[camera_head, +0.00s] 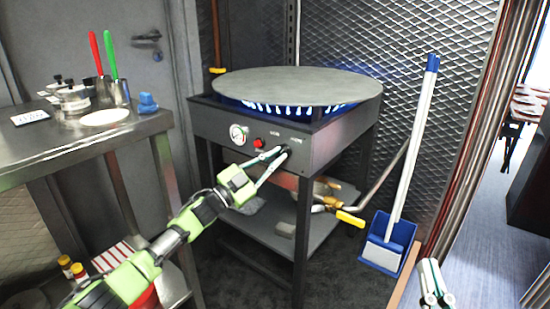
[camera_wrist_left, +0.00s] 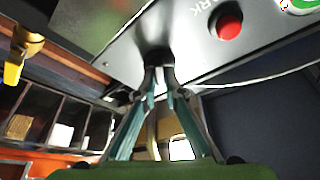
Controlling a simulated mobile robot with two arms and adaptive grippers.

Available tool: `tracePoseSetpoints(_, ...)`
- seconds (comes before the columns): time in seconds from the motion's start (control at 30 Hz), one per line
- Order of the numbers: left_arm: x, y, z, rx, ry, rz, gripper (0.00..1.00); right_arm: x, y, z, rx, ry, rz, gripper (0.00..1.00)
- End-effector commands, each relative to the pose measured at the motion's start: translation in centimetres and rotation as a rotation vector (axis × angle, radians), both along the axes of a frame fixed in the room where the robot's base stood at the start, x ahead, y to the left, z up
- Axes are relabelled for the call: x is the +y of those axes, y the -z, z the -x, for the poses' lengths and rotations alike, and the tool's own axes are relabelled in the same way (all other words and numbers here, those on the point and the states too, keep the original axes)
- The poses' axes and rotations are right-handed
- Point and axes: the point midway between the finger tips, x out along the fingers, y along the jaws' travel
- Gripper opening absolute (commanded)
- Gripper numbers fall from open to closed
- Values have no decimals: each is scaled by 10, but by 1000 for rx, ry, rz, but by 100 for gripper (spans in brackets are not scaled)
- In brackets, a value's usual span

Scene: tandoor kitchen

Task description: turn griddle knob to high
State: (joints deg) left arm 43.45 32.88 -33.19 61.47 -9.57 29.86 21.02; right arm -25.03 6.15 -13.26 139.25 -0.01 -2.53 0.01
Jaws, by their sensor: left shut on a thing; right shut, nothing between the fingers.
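The griddle (camera_head: 298,86) is a wide grey round plate on a dark metal stand with a front panel (camera_head: 218,126). Small blue-white flames (camera_head: 300,107) show under its rim. My left gripper (camera_head: 279,155) reaches the right part of the panel and is shut on the dark griddle knob (camera_wrist_left: 154,53). The fingers hide much of the knob, and I cannot read its setting. A red button (camera_head: 259,143) and a round gauge (camera_head: 238,135) are left of it; the button also shows in the left wrist view (camera_wrist_left: 229,25). My right gripper (camera_head: 433,285) is shut and empty at the lower right.
A steel table (camera_head: 60,145) at the left holds cups with red and green handles, jars and a white plate. A yellow-handled gas valve (camera_head: 350,219) sits by the stand's lower shelf (camera_head: 262,236). A broom and blue dustpan (camera_head: 388,243) lean against the mesh wall at the right.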

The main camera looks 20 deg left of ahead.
Motion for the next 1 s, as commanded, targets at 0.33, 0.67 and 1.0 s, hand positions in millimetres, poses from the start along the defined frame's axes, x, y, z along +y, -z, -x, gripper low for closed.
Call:
tracePoseSetpoints(0.33,0,1,0,-1,-1,-5,12,0,0,0,1,1,0,0)
tracePoseSetpoints(0.67,0,0,0,-1,0,-3,26,0,0,0,0,0,0,0)
tracePoseSetpoints(1.0,18,12,26,3,-1,-5,26,0,0,0,1,-1,1,0)
